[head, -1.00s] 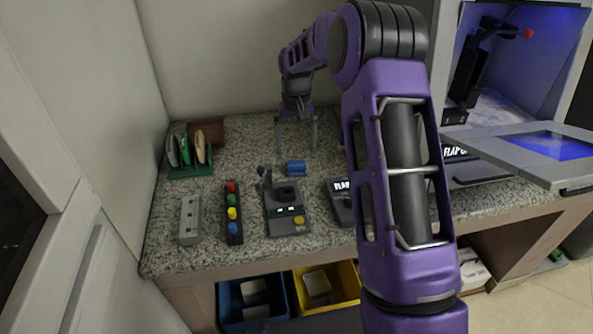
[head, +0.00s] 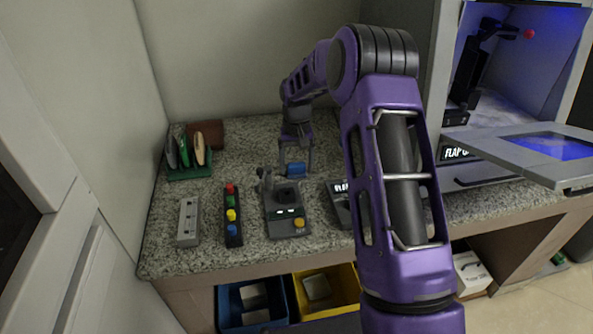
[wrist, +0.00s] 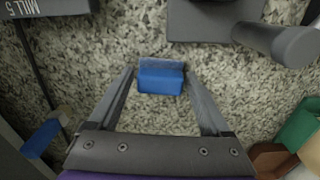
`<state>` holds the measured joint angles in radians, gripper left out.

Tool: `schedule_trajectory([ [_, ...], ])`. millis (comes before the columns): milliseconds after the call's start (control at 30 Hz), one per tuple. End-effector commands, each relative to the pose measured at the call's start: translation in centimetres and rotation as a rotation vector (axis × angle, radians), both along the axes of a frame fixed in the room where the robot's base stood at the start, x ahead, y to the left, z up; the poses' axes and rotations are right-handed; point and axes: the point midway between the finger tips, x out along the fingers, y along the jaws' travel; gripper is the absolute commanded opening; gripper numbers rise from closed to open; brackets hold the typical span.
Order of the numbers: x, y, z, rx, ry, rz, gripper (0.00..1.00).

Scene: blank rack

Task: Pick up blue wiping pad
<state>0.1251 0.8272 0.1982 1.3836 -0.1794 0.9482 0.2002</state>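The blue wiping pad (head: 296,169) is a small blue block lying on the speckled counter behind the grey joystick-like device. Whether the fingertips reach down to the counter is hard to tell.
The grey device (head: 287,213) with a yellow button stands just in front of the pad. A strip of coloured buttons (head: 232,214), a grey box (head: 188,222) and a green rack (head: 190,171) stand to the left. A labelled dark device (head: 340,204) is to the right.

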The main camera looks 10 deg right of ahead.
Motion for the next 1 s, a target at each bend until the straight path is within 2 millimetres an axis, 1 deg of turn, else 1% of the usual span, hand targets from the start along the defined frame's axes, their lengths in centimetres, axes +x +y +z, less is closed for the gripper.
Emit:
schedule_trajectory([
  [33, 0.0, 0.0, 0.0, 0.0, 0.0, 0.0, 0.71],
  [167, 0.0, 0.0, 0.0, 0.0, 0.0, 0.0, 0.48],
  [200, 0.0, 0.0, 0.0, 0.0, 0.0, 0.0, 0.41],
  [267, 0.0, 0.0, 0.0, 0.0, 0.0, 0.0, 0.3],
  [300, 0.0, 0.0, 0.0, 0.0, 0.0, 0.0, 0.23],
  [333, 0.0, 0.0, 0.0, 0.0, 0.0, 0.0, 0.17],
  [367, 0.0, 0.0, 0.0, 0.0, 0.0, 0.0, 0.15],
  [567, 0.0, 0.0, 0.1, 0.0, 0.0, 0.0, 0.14],
  [667, 0.1, 0.0, 0.9, 0.0, -0.002, 0.0, 0.14],
  [767, 0.1, 0.0, 2.5, 0.0, -0.004, 0.0, 0.14],
  [900, 0.1, 0.0, 5.5, 0.0, -0.005, 0.002, 0.14],
  [1000, 0.1, 0.1, 7.4, 0.001, -0.004, 0.001, 0.14],
])
